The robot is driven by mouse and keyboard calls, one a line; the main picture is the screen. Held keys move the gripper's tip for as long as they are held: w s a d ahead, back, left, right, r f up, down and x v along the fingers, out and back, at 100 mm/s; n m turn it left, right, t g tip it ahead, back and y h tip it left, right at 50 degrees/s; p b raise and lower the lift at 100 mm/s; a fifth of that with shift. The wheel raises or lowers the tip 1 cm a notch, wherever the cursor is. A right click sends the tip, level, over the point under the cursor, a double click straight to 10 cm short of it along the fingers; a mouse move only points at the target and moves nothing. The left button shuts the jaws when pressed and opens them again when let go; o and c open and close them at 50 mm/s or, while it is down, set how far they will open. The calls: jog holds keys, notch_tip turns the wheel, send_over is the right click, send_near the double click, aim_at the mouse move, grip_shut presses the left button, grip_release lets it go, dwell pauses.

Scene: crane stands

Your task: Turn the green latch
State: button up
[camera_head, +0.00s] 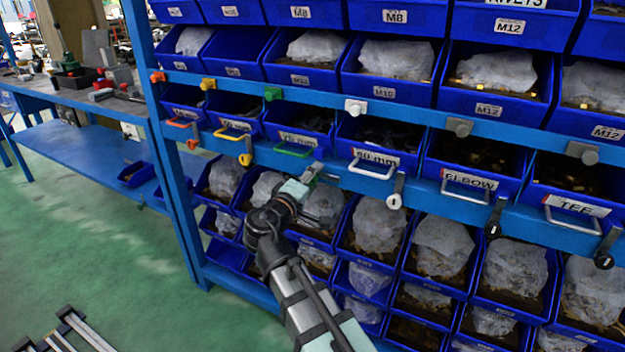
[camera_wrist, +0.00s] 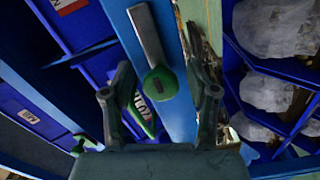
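The green latch shows in the wrist view as a round green knob (camera_wrist: 160,84) with a flat silver bar running up from it, on a blue rail. My gripper (camera_wrist: 160,72) is open, with one finger on each side of the knob and visible gaps between. I cannot tell whether the fingertips reach past the knob in depth. In the head view my gripper (camera_head: 312,174) is at the blue rail, just below the bin with the green handle (camera_head: 295,149); it hides the green latch there.
A yellow latch (camera_head: 246,158) hangs to the left of my gripper and a white one (camera_head: 394,201) to the right. Coloured blocks, one green (camera_head: 272,93), line the rail above. Blue bins with bagged parts (camera_head: 323,205) lie below. Open floor (camera_head: 90,220) is at left.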

jog(key=shift+s, duration=0.1)
jog(key=v, duration=1.2)
